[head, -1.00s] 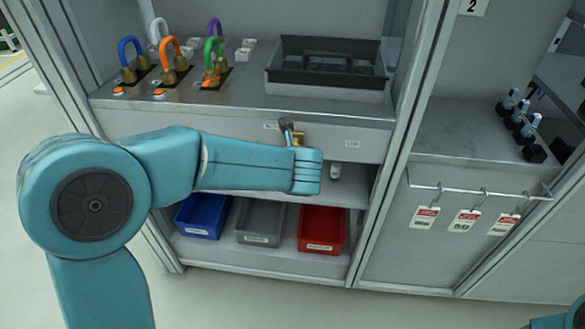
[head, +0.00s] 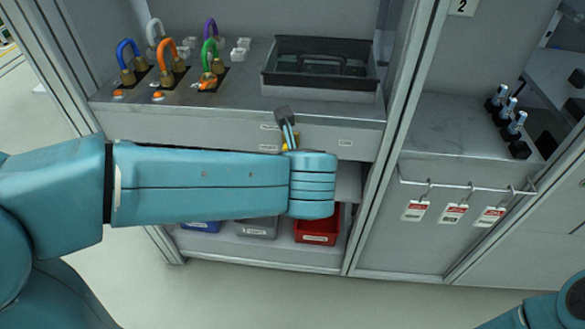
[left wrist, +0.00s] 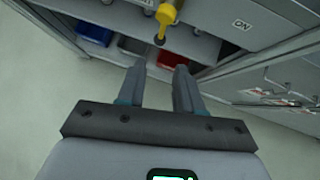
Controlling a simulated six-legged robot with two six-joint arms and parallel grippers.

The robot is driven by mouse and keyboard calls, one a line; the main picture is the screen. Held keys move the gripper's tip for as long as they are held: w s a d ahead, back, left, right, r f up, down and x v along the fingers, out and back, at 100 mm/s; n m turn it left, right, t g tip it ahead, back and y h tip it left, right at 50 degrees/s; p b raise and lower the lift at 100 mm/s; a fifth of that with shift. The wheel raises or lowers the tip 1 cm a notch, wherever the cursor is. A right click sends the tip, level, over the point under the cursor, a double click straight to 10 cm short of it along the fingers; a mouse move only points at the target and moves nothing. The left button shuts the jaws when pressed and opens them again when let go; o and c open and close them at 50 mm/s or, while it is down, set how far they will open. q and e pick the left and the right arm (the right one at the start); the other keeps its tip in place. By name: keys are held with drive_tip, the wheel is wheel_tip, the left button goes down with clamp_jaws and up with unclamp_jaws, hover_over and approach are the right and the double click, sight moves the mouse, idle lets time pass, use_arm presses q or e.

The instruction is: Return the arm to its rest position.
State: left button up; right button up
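My left arm crosses the head view from the left, and its rounded teal wrist end (head: 312,185) is in front of the cabinet's lower shelves. It hides most of the left gripper in that view. In the left wrist view the left gripper (left wrist: 160,88) has two dark fingers standing apart with nothing between them. A yellow piece with a dark tip (left wrist: 165,14) shows beyond the fingers, apart from them. In the head view a grey piece (head: 284,113) rises just above the wrist; I cannot tell what it belongs to. My right gripper is out of view; only teal arm parts show bottom right.
Several coloured padlocks (head: 130,62) and a black tray (head: 320,62) are on the cabinet top. Blue (head: 200,227), grey (head: 257,228) and red bins (head: 318,232) sit on the bottom shelf, partly covered by my arm. Red-and-white tags (head: 452,213) hang from a rail at right.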

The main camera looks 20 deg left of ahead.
use_arm(q)
drive_tip(key=s+d+f+n+g+h, duration=0.25)
drive_tip(key=s+f+n, duration=0.25)
drive_tip(key=f+n, duration=0.7)
drive_tip(key=s+d+f+n+g+h, duration=0.1)
drive_tip(key=s+f+n+g+h, duration=0.2)
drive_tip(key=s+f+n, duration=0.8)
drive_tip(key=d+f+n+g+h, duration=0.25)
drive_tip(key=f+n, duration=0.65)
drive_tip(key=f, duration=0.6)
drive_tip(key=d+r+p+v, duration=0.1)
drive_tip(key=d+p+v, duration=0.2)
drive_tip(key=p+v, duration=1.1)
drive_tip(key=shift+r+n+p, duration=0.3)
drive_tip(key=shift+p, duration=0.5)
drive_tip(key=shift+s+d, duration=0.1)
drive_tip(key=shift+s, duration=0.05)
